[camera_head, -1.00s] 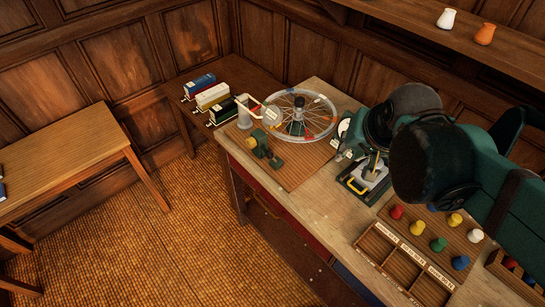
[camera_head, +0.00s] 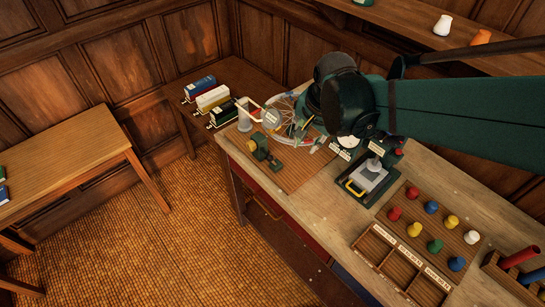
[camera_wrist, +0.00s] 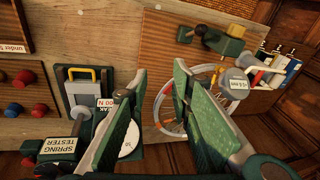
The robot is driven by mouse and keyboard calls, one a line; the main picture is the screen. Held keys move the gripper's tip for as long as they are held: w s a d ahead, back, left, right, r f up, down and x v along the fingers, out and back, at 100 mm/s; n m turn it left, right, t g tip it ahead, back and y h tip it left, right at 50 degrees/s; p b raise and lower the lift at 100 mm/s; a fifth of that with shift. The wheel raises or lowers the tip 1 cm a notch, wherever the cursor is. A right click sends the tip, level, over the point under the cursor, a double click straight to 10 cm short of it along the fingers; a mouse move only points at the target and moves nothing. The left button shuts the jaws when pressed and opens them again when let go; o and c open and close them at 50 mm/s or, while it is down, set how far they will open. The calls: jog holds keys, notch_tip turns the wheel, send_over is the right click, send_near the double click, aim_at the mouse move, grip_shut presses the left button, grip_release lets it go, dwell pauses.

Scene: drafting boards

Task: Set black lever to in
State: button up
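A black block (camera_head: 222,114) with a pale label and a metal piece at its left end lies nearest the front in a row of three at the bench's back left. It is the likeliest black lever; its setting is too small to read. A white block (camera_head: 213,97) and a blue block (camera_head: 200,84) lie behind it. My gripper (camera_wrist: 160,82) is open and empty above the bench, by the spoked wheel (camera_wrist: 172,110), apart from the row.
A white post (camera_head: 244,118) with a bent arm stands between the wheel and the row. A green and brass clamp (camera_head: 263,150) sits on the wooden board. The spring tester (camera_head: 368,180) and a pegboard (camera_head: 412,222) with coloured pegs stand to the right.

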aim_at(272, 161)
jog(key=w+a+f+m, duration=0.1)
jog(key=a+f, duration=0.2)
jog(key=w+a+f+m+g+p, duration=0.1)
jog(key=a+f, duration=0.1)
jog(key=a, duration=0.2)
jog(key=w+a+f+m+g, duration=0.1)
jog(key=w+a+f, duration=0.1)
jog(key=a+f, duration=0.1)
jog(key=shift+w+a+f+m, duration=0.1)
jog(key=shift+a+f+m, duration=0.2)
jog(key=shift+a+m, duration=0.1)
jog(key=shift+f, duration=0.2)
jog(key=shift+w+a+f, duration=0.1)
jog(key=shift+w+f, duration=0.05)
jog(key=shift+f, duration=1.7)
jog(key=shift+w+a+f, duration=0.1)
jog(key=shift+w+f, duration=0.05)
jog(key=shift+f, duration=1.7)
jog(key=shift+d, duration=0.1)
grip_shut()
